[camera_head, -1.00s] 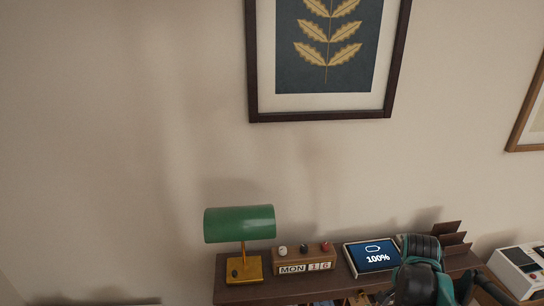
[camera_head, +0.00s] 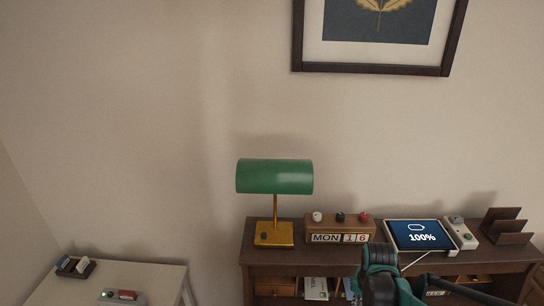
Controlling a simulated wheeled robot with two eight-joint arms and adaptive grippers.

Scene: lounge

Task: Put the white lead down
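A thin white lead (camera_head: 415,259) runs from the front edge of a tablet (camera_head: 418,236) down and left to my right gripper (camera_head: 380,278). The tablet lies on the dark wooden desk and its screen reads 100%. My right gripper, dark with teal parts, is at the desk's front edge, below and left of the tablet. The lead's near end is lost at the gripper. The fingertips are hidden, so I cannot tell whether they are closed on it. My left gripper is not in view.
A green lamp (camera_head: 274,177) and a wooden calendar block (camera_head: 340,229) stand left of the tablet. A small grey device (camera_head: 461,233) and a dark letter rack (camera_head: 506,226) stand right. A white table (camera_head: 160,279) is at lower left.

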